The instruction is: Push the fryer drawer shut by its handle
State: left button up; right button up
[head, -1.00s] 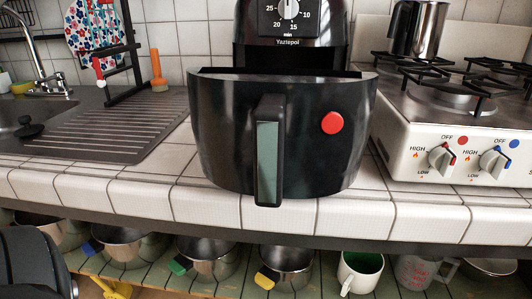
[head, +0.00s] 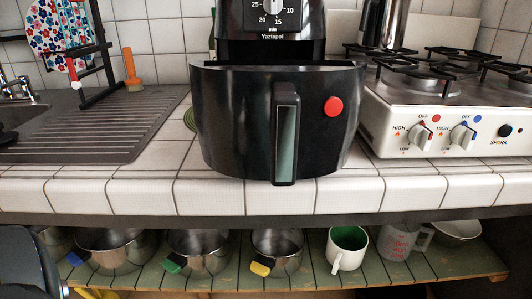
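The black fryer drawer (head: 235,120) is pulled out toward me from the fryer body (head: 270,22). Its open top edge shows below the dial panel, and it sits above the tiled counter. The upright handle (head: 285,135), with a grey-green inset, is on the drawer's front, and a red round button (head: 333,106) is to its right. Nothing touches the handle. A dark part of my own body is at the lower left edge; no gripper fingers show in the view.
A white stove (head: 440,128) with knobs stands close on the right. A sink drainboard (head: 100,130) is on the left. The tiled counter (head: 120,195) in front is clear. Below, a green slatted shelf (head: 400,272) holds several metal pots, a white mug (head: 346,248) and a measuring cup (head: 398,240).

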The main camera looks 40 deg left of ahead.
aim_at(254, 120)
jog(key=k+j+z, duration=0.3)
jog(key=k+z, duration=0.2)
jog(key=k+j+z, duration=0.15)
jog(key=k+z, duration=0.3)
